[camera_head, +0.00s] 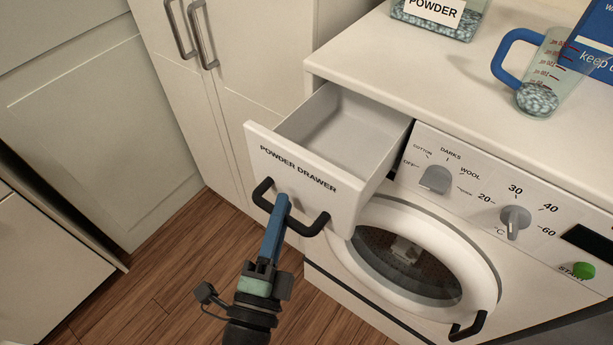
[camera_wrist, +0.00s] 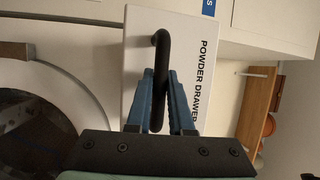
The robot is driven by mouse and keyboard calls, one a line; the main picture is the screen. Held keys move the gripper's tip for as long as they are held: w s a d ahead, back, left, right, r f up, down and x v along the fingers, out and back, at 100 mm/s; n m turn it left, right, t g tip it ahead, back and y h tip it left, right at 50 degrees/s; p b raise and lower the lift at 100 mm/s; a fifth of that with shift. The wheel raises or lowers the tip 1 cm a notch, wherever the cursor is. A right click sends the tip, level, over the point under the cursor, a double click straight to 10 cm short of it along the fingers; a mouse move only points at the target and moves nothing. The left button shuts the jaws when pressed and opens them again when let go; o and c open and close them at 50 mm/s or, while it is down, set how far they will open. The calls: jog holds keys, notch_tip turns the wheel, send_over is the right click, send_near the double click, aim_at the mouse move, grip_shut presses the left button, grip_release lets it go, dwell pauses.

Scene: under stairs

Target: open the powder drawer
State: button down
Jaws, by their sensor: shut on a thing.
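The powder drawer (camera_head: 305,183) of the white washing machine stands pulled out, its empty inside showing from above in the head view. Its white front, lettered "POWDER DRAWER", also shows in the wrist view (camera_wrist: 186,52). A black bar handle (camera_head: 312,229) runs across the front. My gripper (camera_head: 279,209) is shut on this handle, with its blue fingers on either side of the bar in the wrist view (camera_wrist: 160,95). The fingers cover part of the handle.
The round washer door (camera_head: 415,206) is shut below the dials. A measuring jug (camera_head: 552,68) with pellets and a powder container (camera_head: 440,20) stand on the worktop. Cabinets with metal handles (camera_head: 203,35) stand to the left. Wooden floor (camera_head: 160,275) is clear in front.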

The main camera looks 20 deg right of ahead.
jog(key=shift+s+a, duration=0.6)
jog(key=shift+a, duration=0.2)
jog(key=shift+s+a, duration=0.6)
jog(key=shift+a, duration=0.15)
jog(key=c, duration=0.8)
grip_release()
jog(key=b+v, duration=0.2)
jog(key=v, duration=1.1)
jog(key=shift+f, duration=0.1)
